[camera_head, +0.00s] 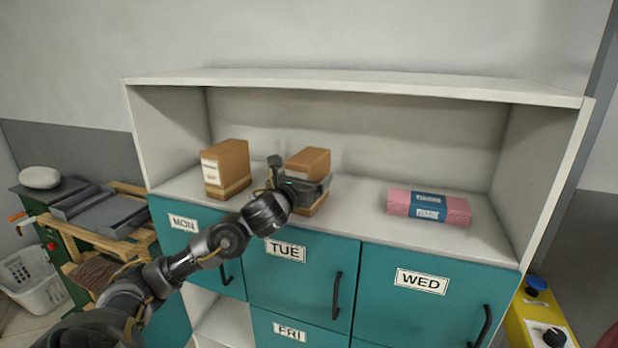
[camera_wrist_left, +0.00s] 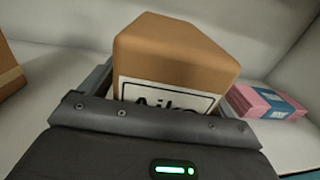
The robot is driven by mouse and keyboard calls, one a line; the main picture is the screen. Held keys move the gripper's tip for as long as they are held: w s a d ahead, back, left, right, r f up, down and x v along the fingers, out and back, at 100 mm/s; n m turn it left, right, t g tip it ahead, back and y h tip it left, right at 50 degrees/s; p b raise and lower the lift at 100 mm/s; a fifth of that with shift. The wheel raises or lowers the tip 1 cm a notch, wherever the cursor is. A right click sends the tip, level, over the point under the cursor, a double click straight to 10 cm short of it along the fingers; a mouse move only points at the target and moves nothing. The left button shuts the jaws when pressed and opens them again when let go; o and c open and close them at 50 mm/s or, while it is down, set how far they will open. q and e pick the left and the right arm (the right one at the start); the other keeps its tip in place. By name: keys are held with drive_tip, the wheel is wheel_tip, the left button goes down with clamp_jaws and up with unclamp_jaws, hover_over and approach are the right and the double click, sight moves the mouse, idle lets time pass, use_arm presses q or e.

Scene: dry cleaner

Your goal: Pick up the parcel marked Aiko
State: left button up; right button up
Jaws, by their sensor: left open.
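The parcel marked Aiko (camera_head: 309,160) is a brown box standing upright on the shelf above the TUE door. In the left wrist view the Aiko parcel (camera_wrist_left: 175,55) fills the middle, its white label partly cut off by the gripper body. My left gripper (camera_head: 298,180) is open at the front of this parcel, with a finger showing at each side of it. The finger tips are largely hidden, and I cannot tell whether they touch the box. My right gripper is not in view.
Another brown labelled parcel (camera_head: 226,168) stands to the left on the same shelf. A pink parcel with a blue band (camera_head: 428,206) lies to the right. The shelf unit (camera_head: 350,86) has side walls and a top edge. Bare shelf separates the parcels.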

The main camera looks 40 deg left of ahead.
use_arm(q)
drive_tip(key=shift+s, duration=0.1)
drive_tip(key=shift+c, duration=1)
drive_tip(key=shift+r, duration=0.1)
drive_tip(key=c, duration=1.1)
